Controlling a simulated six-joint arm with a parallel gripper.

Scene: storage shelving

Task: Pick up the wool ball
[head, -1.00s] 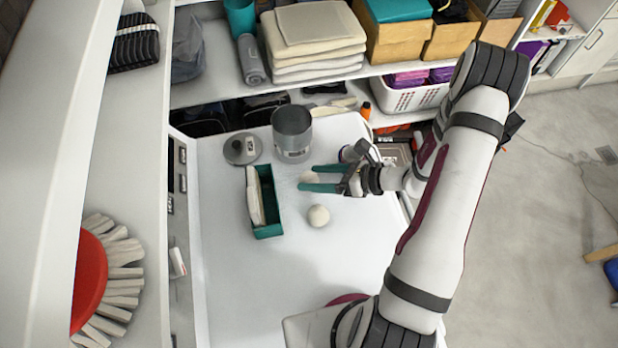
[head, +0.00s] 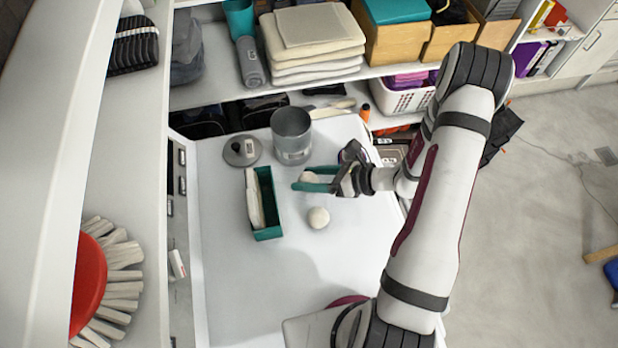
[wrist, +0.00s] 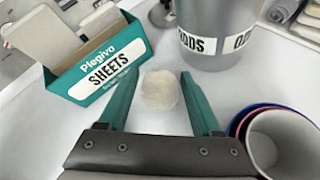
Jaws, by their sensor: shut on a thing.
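A small off-white wool ball (head: 311,178) is between the two green fingers of my gripper (head: 314,179). In the wrist view the ball (wrist: 162,90) sits between the fingertips (wrist: 160,88), low over the white surface. My gripper is shut on it. Whether the ball touches the surface is hard to tell. A second pale ball (head: 318,217) lies on the white surface just in front of the gripper in the head view, clear of the fingers.
A green box (head: 266,232) labelled SHEETS holds pale flat pieces left of the gripper. A grey canister (head: 292,147) stands behind, with a grey lid (head: 241,150) beside it. Nested cups (wrist: 275,140) are close on the right in the wrist view. The front surface is clear.

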